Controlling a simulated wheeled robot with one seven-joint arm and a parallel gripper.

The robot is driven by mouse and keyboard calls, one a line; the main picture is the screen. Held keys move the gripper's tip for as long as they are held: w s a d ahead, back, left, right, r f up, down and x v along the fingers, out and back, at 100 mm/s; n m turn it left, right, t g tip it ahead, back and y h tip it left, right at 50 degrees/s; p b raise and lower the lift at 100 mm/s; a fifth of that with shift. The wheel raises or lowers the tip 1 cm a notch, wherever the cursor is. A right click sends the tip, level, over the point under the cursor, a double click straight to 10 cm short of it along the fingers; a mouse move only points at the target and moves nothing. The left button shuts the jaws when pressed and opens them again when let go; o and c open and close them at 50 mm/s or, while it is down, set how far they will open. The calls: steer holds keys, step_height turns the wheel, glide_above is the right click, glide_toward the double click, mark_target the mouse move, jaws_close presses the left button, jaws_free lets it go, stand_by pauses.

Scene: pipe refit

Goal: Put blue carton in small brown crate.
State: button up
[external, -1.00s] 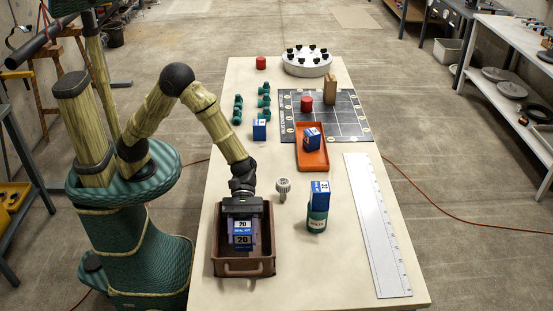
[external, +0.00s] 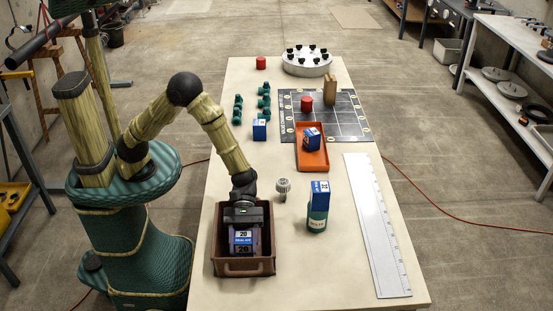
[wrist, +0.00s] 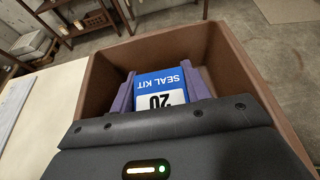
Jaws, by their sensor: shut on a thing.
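A blue carton (external: 243,241) with a white "20" label and "SEAL KIT" print is held in my gripper (external: 242,232). It sits inside the walls of the small brown crate (external: 246,267), near the front of the table. The wrist view shows the blue carton (wrist: 162,82) between my gripper's two purple fingers (wrist: 160,95), with the brown crate (wrist: 222,55) around them. My gripper is shut on the carton. Whether the carton touches the crate floor is hidden.
A grey-white knobbed part (external: 283,188) stands just right of the crate. An orange tray (external: 312,163) with a blue carton lies beyond. A long white ruler (external: 377,225) lies at right.

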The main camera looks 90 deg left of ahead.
mark_target(244, 237)
steer(key=shift+f, duration=0.15)
steer(key=o, duration=1)
steer(key=shift+c, duration=0.2)
steer(key=shift+r, duration=0.25)
steer(key=shift+a+r, duration=0.1)
steer(key=shift+a, duration=0.25)
steer(key=v, duration=0.2)
steer(key=shift+a+r, duration=0.3)
steer(key=r, duration=0.6)
steer(key=shift+d+r, duration=0.2)
steer(key=shift+r, duration=0.05)
